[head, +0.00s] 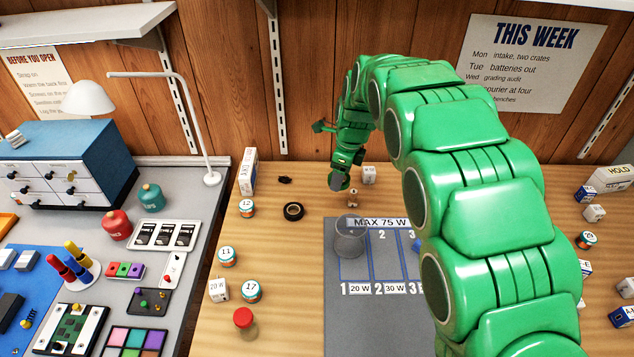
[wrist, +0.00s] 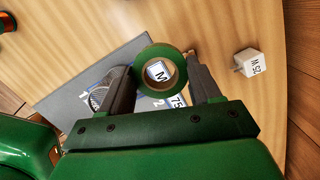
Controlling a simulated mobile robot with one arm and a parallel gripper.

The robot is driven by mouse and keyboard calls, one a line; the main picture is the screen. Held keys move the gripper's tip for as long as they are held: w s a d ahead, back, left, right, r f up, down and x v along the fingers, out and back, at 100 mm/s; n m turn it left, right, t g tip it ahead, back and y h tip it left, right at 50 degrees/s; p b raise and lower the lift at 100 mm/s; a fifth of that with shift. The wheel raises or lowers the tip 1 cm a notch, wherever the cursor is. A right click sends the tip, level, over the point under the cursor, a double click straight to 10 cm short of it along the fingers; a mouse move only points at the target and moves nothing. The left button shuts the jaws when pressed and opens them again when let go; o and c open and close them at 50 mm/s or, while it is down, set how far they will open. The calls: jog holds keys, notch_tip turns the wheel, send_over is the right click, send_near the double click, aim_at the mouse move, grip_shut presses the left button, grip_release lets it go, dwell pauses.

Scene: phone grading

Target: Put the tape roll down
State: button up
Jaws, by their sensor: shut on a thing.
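The tape roll (wrist: 142,61), green outside with a tan core, is between the two fingers of my gripper (wrist: 163,88) in the wrist view. The fingers are shut on its sides, and a white label with an M shows through its hole. In the head view my gripper (head: 342,180) is above the far edge of the grey mat (head: 350,332).
A white 25 W cube (wrist: 250,63) stands on the wood right of the roll; it also shows in the head view (head: 369,175). Bare wood lies between ring and mat.

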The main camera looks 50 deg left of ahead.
jog(key=shift+s+a, duration=1.1)
jog(key=shift+s, duration=0.05)
send_over(316, 181)
jog(key=d, duration=0.1)
jog(key=shift+m, duration=0.3)
jog(key=shift+s+d+f, duration=0.1)
jog(key=shift+f, duration=2.15)
jog(key=shift+s+f, duration=0.1)
jog(key=shift+f, duration=2.1)
jog(key=shift+w+a+f, duration=0.15)
jog(key=shift+a, duration=0.05)
jog(key=shift+w+a+f, duration=0.15)
jog(key=shift+f, duration=0.3)
jog(key=shift+f, duration=1.4)
jog(key=shift+f, duration=0.15)
jog(key=o, duration=1.1)
